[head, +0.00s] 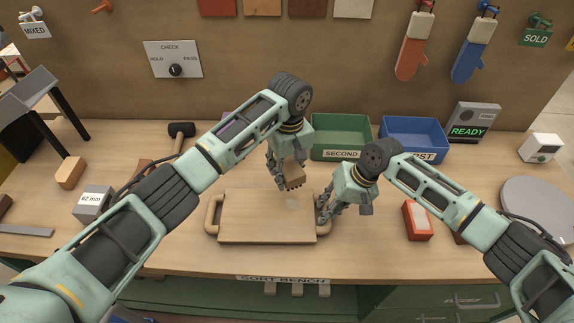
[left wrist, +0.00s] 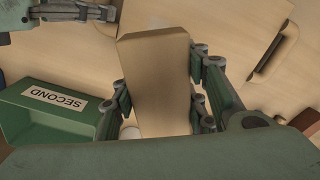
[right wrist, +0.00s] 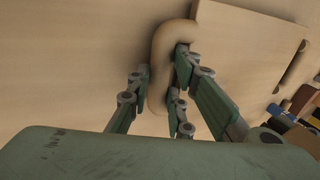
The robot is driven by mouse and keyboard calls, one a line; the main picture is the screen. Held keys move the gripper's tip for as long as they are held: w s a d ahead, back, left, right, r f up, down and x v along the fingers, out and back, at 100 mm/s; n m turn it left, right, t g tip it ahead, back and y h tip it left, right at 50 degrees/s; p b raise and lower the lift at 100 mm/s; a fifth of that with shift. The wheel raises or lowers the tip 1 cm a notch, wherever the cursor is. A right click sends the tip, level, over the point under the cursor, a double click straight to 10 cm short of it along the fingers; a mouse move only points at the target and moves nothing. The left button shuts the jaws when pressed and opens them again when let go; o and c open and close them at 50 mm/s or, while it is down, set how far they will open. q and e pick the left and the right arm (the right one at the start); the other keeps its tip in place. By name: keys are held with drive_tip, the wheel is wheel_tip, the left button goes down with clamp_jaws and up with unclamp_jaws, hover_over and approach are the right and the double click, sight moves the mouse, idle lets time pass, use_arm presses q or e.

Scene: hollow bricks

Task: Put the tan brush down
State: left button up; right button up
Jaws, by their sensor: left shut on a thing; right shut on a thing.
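The tan brush (head: 294,174) is a block with a dark toothed lower edge in the head view. My left gripper (head: 285,165) is shut on it and holds it above the back right part of the wooden board (head: 262,222). The brush fills the middle of the left wrist view (left wrist: 155,75) between the fingers. My right gripper (head: 329,205) is shut on the board's right handle, a rounded wooden loop that also shows in the right wrist view (right wrist: 162,65). The left handle (head: 211,214) is free.
A green bin (head: 340,132) marked SECOND and a blue bin (head: 414,132) stand behind. A red-and-white block (head: 417,220) and a grey disc (head: 537,203) are right.

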use_arm(q)
drive_tip(key=w+a+m, duration=0.4)
drive_tip(key=a+m, duration=0.2)
drive_tip(key=m, duration=1.7)
hover_over(249, 180)
drive_tip(key=shift+m, duration=0.3)
wheel_tip(249, 180, down, 11)
drive_tip(key=shift+r, duration=0.2)
drive_tip(key=o, duration=0.9)
drive_tip(key=shift+c, duration=0.2)
drive_tip(key=shift+r, duration=0.1)
